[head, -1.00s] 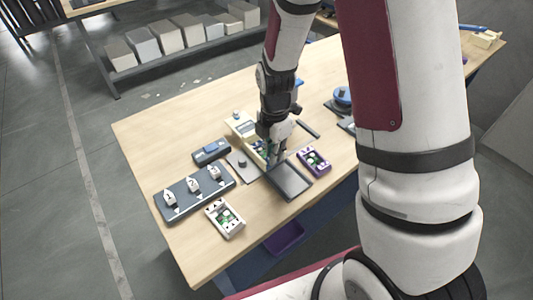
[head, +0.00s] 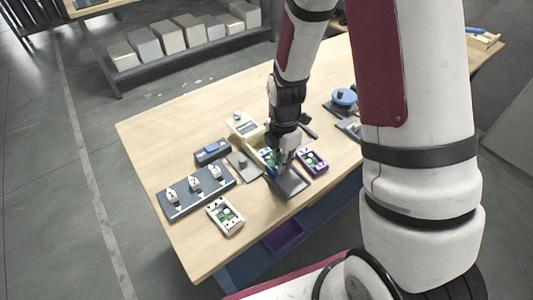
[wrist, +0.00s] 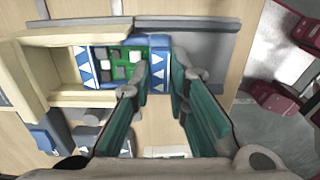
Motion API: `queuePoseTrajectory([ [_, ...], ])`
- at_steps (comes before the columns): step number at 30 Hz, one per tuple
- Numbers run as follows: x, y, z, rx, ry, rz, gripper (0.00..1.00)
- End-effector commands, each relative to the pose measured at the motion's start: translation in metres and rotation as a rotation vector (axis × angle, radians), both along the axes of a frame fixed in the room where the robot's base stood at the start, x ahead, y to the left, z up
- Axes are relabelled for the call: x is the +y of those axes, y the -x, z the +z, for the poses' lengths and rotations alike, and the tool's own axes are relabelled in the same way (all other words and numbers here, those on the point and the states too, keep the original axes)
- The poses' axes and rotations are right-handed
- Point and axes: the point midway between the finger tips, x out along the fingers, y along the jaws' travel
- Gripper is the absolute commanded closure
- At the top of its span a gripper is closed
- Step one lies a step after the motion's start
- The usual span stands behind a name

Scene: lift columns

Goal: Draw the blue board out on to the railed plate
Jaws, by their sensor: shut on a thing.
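The blue board (wrist: 88,66), with white triangles and a green circuit area, lies partly in the cream housing (wrist: 38,70) and reaches right toward the railed plate (wrist: 218,45) in the wrist view. The housing's left end is empty. My gripper (wrist: 162,72) is shut on the board's right end, one green-padded finger on each side of a blue strip with white triangles. In the head view my gripper (head: 281,166) is at the back left part of the dark railed plate (head: 290,187), in front of the cream housing (head: 243,124). It hides part of the board.
A purple-framed board (head: 314,160) lies close right of the plate. A white-framed board (head: 225,216), a dark strip with numbered white pieces (head: 184,204) and a blue-topped block (head: 211,151) lie to the left. The table's front edge is near the plate.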

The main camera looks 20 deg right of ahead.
Motion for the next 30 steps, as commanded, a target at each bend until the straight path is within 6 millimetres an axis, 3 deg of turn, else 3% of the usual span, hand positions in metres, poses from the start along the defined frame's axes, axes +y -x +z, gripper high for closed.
queuePoseTrajectory([
  [30, -0.013, 0.041, 0.0, 0.002, 0.0, 0.0, 1.0],
])
